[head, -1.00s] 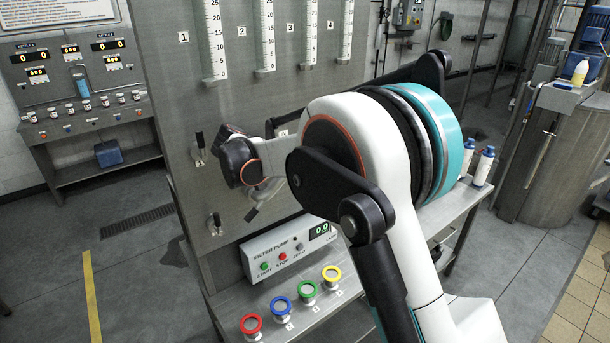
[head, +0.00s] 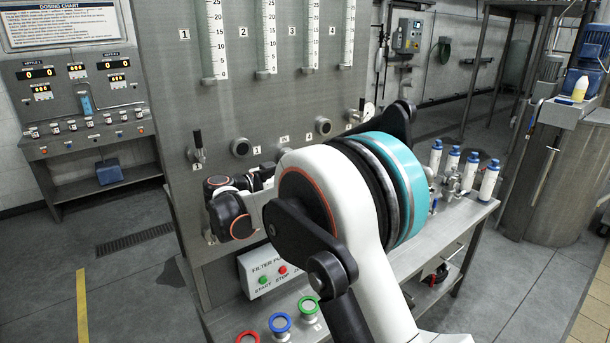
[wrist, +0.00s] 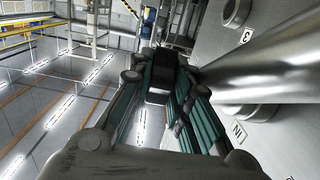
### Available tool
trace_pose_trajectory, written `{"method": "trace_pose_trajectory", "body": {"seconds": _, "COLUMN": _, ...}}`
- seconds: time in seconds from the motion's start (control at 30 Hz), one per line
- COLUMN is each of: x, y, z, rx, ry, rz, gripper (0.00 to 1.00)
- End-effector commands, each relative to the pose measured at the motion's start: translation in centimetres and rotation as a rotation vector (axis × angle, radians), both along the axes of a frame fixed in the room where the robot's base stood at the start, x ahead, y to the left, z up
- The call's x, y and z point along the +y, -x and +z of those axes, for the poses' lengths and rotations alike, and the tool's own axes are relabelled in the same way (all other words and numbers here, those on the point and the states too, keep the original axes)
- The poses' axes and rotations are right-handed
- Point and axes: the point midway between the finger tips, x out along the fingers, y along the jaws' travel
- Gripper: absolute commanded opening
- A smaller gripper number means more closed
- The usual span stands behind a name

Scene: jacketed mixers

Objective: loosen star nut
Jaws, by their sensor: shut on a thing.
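My gripper (wrist: 160,80) shows in the wrist view, with its two dark, teal-padded fingers closing together at the middle. A small dark block with a paler face sits between the fingertips; I cannot tell whether it is the star nut. A thick bare metal pipe (wrist: 265,72) runs close on the right of the fingers, in front of the grey panel (wrist: 293,55). I see no clear star nut.
The grey upright panel (head: 262,105) carries round ports, a black lever (head: 197,146) and sight tubes. A filter pump box (head: 262,278) with buttons and coloured rings stands on the bench below. Several white-blue bottles (head: 452,165) stand at the right. Floor is open at left.

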Motion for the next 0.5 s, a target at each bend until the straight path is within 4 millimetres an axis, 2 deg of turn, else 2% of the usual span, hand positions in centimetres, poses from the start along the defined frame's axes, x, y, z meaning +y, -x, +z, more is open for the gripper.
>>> {"method": "trace_pose_trajectory", "body": {"seconds": 0.27, "x": 0.05, "y": 0.01, "z": -0.09, "rx": 0.001, "ry": -0.002, "rz": 0.001, "gripper": 0.00}}
{"method": "trace_pose_trajectory", "body": {"seconds": 0.3, "x": 0.04, "y": 0.02, "z": -0.10, "rx": 0.001, "ry": -0.002, "rz": 0.001, "gripper": 0.20}}
{"method": "trace_pose_trajectory", "body": {"seconds": 0.37, "x": 0.04, "y": 0.01, "z": -0.10, "rx": 0.001, "ry": -0.002, "rz": 0.001, "gripper": 0.34}}
{"method": "trace_pose_trajectory", "body": {"seconds": 0.4, "x": 0.03, "y": 0.01, "z": -0.10, "rx": 0.001, "ry": -0.002, "rz": 0.001, "gripper": 0.38}}
{"method": "trace_pose_trajectory", "body": {"seconds": 0.5, "x": 0.04, "y": -0.01, "z": -0.08, "rx": 0.001, "ry": -0.002, "rz": 0.001, "gripper": 0.38}}
